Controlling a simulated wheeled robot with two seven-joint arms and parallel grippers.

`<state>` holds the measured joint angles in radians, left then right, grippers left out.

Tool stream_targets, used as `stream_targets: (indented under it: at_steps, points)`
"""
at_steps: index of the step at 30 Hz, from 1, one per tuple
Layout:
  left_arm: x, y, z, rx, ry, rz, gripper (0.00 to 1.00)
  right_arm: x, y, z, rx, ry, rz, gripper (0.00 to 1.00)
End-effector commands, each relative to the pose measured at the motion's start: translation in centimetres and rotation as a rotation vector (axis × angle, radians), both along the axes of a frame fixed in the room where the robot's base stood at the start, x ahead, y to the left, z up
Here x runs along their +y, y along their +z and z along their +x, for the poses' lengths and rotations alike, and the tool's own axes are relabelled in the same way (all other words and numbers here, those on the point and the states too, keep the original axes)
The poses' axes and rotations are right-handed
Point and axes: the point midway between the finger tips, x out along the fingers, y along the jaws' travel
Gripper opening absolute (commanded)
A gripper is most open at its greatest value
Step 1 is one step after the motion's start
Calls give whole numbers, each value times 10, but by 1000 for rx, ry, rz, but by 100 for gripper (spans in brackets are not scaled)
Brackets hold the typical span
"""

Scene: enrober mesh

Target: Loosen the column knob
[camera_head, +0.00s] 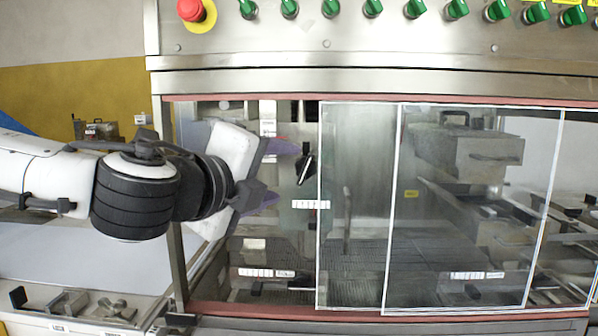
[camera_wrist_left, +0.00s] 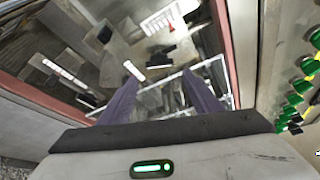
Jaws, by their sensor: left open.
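A black knob or lever (camera_head: 306,168), which looks like the column knob, sits inside the machine's open left bay, tilted. My left gripper (camera_head: 273,173) reaches in from the left with its two purple fingers spread, pointing at the knob from its left side. The fingers look empty, with a small gap to the knob; exact depth is hard to tell. In the left wrist view the open fingers (camera_wrist_left: 160,75) point into the bay, and a dark knob-like piece (camera_wrist_left: 162,52) lies beyond and between their tips. My right gripper is not in view.
Clear sliding panels (camera_head: 360,210) with white edges cover the bay just right of the knob. A metal frame post (camera_head: 176,240) stands below my left arm. A red stop button (camera_head: 191,9) and several green switches (camera_head: 331,8) line the panel above.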

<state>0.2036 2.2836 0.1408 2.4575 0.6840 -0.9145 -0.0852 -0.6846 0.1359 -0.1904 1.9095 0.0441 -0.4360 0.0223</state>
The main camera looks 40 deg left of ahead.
Motion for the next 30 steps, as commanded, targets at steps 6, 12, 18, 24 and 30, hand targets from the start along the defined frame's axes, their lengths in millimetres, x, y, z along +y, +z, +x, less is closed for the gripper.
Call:
stream_targets:
  at_steps: [6, 12, 18, 24, 30]
  points:
    - [7, -7, 36, 5, 2, 0, 58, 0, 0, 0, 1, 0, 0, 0]
    - [13, -11, 66, 3, 1, 1, 58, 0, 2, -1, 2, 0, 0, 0]
    - [16, -13, 83, 1, 0, 1, 58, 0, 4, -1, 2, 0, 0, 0]
    - [16, -14, 87, 0, -1, 0, 58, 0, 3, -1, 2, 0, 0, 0]
    - [16, -13, 86, 0, 0, 0, 49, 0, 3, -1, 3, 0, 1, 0]
